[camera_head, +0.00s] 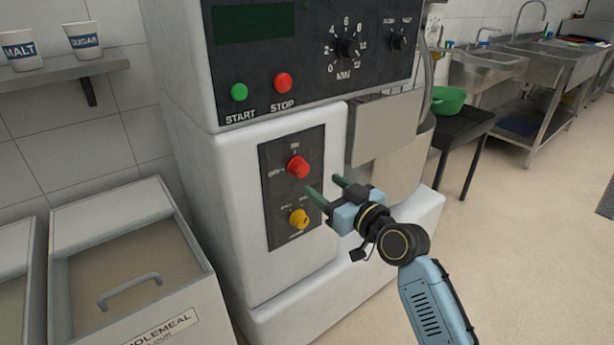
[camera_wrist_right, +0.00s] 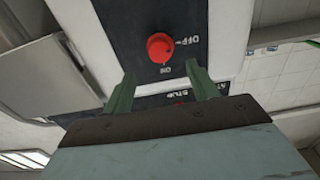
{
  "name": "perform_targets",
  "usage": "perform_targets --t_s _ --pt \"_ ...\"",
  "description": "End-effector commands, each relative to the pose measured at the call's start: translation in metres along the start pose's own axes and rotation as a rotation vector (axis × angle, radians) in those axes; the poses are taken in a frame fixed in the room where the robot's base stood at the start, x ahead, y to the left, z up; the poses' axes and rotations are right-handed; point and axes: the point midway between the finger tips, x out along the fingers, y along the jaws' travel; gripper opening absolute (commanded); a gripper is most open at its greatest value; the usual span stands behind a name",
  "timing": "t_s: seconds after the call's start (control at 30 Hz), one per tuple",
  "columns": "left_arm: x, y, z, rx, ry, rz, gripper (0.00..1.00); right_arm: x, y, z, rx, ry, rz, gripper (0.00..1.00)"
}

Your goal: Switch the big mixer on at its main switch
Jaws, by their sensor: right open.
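The big mixer (camera_head: 185,110) stands in the middle of the head view, white with a black upper panel. Its main switch is a red knob (camera_head: 298,167) on a small dark plate (camera_head: 281,222), with ON lettering above and OFF to the left. My right gripper (camera_head: 322,187) is open and empty, just to the right of and below the knob, apart from it. In the right wrist view the red knob (camera_wrist_right: 160,47) shows beyond the two green fingers (camera_wrist_right: 160,92), roughly between them. My left gripper is not in view.
A yellow knob (camera_head: 299,218) sits below the red one. A green START button (camera_head: 239,92) and a red STOP button (camera_head: 283,83) are above. A wholemeal bin (camera_head: 130,270) stands at left, a dark table (camera_head: 462,125) with a green bowl (camera_head: 448,99) at right. Open floor lies at right.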

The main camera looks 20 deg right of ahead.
Motion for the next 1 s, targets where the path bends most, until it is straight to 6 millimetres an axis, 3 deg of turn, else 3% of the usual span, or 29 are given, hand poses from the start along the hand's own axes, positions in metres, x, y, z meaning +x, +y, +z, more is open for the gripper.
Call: perform_targets --t_s 0.1,0.33,0.5,0.8,1.0 --pt "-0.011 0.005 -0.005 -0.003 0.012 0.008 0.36 0.026 -0.001 0.001 0.003 0.001 -0.002 0.59" --pt "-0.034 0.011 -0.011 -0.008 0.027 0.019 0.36 0.060 0.000 0.001 0.002 -0.001 0.000 0.59" --pt "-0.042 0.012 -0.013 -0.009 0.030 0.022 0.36 0.072 0.000 0.002 0.001 -0.003 0.000 0.59" --pt "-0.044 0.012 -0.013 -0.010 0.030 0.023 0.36 0.073 0.000 0.001 0.000 -0.003 0.000 0.59" --pt "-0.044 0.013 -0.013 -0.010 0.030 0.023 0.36 0.073 0.000 0.001 0.000 -0.003 0.000 0.33"
